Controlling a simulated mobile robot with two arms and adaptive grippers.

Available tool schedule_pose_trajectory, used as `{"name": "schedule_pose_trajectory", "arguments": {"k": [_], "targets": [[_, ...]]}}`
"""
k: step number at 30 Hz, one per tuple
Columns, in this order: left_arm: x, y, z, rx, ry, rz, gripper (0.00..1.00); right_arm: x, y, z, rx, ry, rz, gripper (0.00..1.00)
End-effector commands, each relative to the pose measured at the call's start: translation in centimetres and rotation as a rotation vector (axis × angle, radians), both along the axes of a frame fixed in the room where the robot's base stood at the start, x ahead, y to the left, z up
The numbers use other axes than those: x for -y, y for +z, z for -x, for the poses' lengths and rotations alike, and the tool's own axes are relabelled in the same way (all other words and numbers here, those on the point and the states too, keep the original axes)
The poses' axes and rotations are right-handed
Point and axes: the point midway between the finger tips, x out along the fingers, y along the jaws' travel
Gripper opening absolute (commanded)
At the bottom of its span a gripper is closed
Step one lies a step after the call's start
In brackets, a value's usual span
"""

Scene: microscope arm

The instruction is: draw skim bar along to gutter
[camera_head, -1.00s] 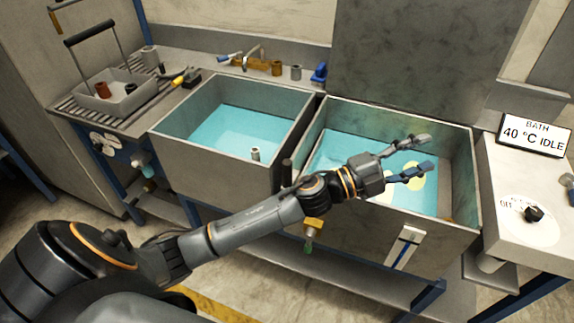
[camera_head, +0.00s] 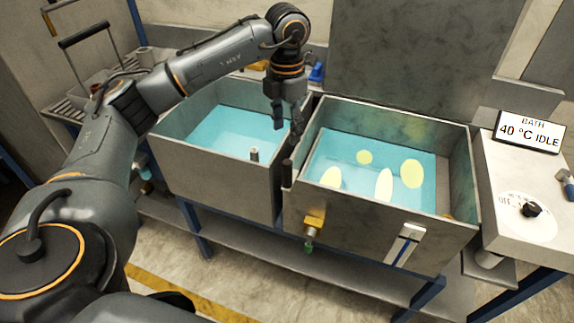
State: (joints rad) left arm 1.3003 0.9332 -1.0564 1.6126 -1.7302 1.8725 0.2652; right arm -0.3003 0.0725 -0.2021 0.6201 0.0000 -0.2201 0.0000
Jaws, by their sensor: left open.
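The right tank (camera_head: 375,236) holds blue water with several pale yellow patches (camera_head: 411,173) floating on it. A dark upright post (camera_head: 287,172), which may be the skim bar's handle, stands at the tank's left end. The rest of the bar cannot be made out clearly. The gutter is not clearly distinguishable; the tank's right end shows a narrow grey strip (camera_head: 458,180). My left gripper (camera_head: 288,122) is open, pointing down near the divide between the two tanks, above the dark post in the picture. Its jaws look empty. My right gripper is out of view.
The left tank (camera_head: 178,155) holds blue water and a small grey cylinder (camera_head: 254,154). A bath sign (camera_head: 532,133) reads 40 °C IDLE above a dial (camera_head: 531,210) at right. A brass tap (camera_head: 314,224) sticks out from the right tank's front.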

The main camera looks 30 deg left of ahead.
Motion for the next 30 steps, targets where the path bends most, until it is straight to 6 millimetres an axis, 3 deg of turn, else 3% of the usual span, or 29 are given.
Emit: {"name": "schedule_pose_trajectory", "arguments": {"k": [18,24,30], "targets": [[0.2,-11.4,0.1,-0.002,-0.004,0.007,0.49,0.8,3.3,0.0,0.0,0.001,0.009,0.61],[0.2,-12.8,0.0,-0.001,-0.004,0.005,0.49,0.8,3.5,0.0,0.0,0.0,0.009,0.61],[0.2,-13.0,0.0,0.0,-0.005,0.005,0.49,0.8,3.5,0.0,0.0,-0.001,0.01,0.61]]}}
